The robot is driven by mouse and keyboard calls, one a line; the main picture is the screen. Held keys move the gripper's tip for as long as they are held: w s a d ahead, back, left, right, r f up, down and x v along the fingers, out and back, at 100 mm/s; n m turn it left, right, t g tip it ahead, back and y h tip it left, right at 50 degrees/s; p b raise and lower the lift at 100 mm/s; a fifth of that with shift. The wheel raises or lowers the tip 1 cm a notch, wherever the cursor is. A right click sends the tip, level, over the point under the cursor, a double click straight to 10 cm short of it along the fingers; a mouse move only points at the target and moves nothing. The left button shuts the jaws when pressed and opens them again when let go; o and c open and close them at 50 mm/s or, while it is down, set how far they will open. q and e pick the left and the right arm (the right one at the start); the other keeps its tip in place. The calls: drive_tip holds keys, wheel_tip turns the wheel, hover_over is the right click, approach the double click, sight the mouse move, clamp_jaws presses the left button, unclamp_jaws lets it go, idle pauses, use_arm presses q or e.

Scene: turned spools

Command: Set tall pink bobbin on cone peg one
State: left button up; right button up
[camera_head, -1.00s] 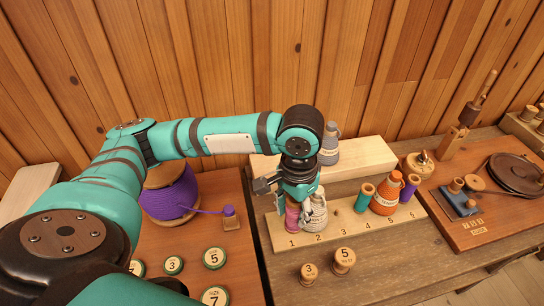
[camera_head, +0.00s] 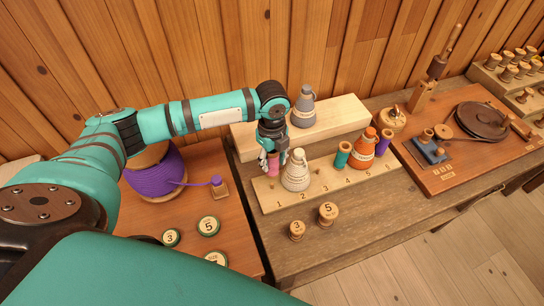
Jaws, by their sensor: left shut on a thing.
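My left gripper (camera_head: 270,155) is shut on the pink bobbin (camera_head: 273,166), over the left end of the numbered wooden peg board (camera_head: 325,180). The gripper hides much of the bobbin. Its lower end appears above and behind the board's mark 1 (camera_head: 278,208); its exact height is hard to tell. A white cone-shaped spool (camera_head: 296,172) stands at mark 2, close to the right of the bobbin. My right gripper is not in view.
Place 3 looks empty. A teal spool (camera_head: 342,155), an orange cone spool (camera_head: 365,150) and a purple spool (camera_head: 384,143) stand farther right. A grey cone spool (camera_head: 303,108) stands on the pale block behind. Two small numbered spools stand in front.

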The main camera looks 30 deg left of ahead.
sight(272, 173)
use_arm(q)
drive_tip(key=shift+f+b, duration=2.1)
drive_tip(key=shift+b, duration=0.6)
drive_tip(key=shift+f+p, duration=0.15)
drive_tip(key=shift+p, duration=0.15)
drive_tip(key=shift+f, duration=0.4)
drive_tip(key=shift+f, duration=0.1)
drive_tip(key=shift+f+b, duration=0.3)
drive_tip(key=shift+f, duration=0.65)
drive_tip(key=shift+r, duration=0.1)
